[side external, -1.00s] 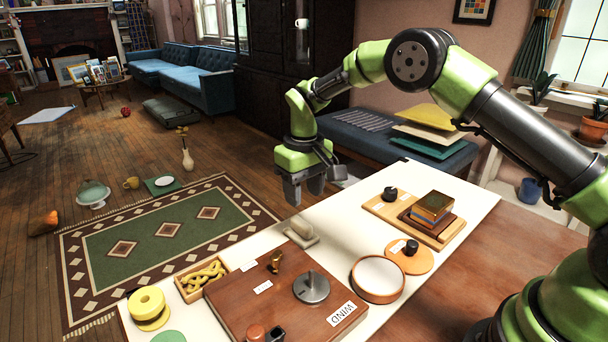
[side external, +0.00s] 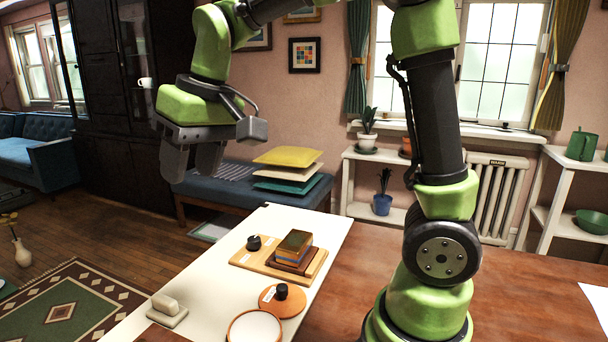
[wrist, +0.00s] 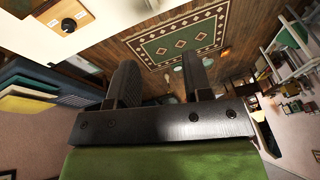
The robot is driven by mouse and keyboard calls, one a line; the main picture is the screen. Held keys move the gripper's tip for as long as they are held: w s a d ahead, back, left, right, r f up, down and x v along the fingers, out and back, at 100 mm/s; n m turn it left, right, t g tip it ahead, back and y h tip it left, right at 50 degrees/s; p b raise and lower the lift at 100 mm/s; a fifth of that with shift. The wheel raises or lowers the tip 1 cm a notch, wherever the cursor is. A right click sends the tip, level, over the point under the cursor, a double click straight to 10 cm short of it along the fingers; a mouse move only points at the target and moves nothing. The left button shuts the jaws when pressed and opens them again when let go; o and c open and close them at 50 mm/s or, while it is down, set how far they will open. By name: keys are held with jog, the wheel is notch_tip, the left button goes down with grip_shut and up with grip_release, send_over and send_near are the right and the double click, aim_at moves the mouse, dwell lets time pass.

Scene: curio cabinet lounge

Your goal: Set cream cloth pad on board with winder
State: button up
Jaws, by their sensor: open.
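A cream block-like pad with a raised rounded grip (side external: 168,309) lies on the white table strip at lower left in the side external view; I take it for the cream cloth pad, but its material is unclear. My gripper (side external: 191,168) hangs in the air well above the table's far left side, fingers pointing down, apart and empty. In the wrist view my gripper (wrist: 160,82) also has nothing between its fingers.
A wooden board (side external: 315,269) holds stacked blocks, with a black knob (side external: 254,242) beside them. An orange disc (side external: 290,303) and a round white-topped piece (side external: 254,328) stand nearer. A bench with stacked cushions (side external: 288,157) is behind.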

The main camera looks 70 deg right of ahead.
jog(key=s+m+t, duration=0.2)
jog(key=s+t, duration=0.1)
jog(key=s, duration=1.3)
jog(key=shift+r+t+y, duration=0.25)
jog(key=shift+t+y, duration=0.15)
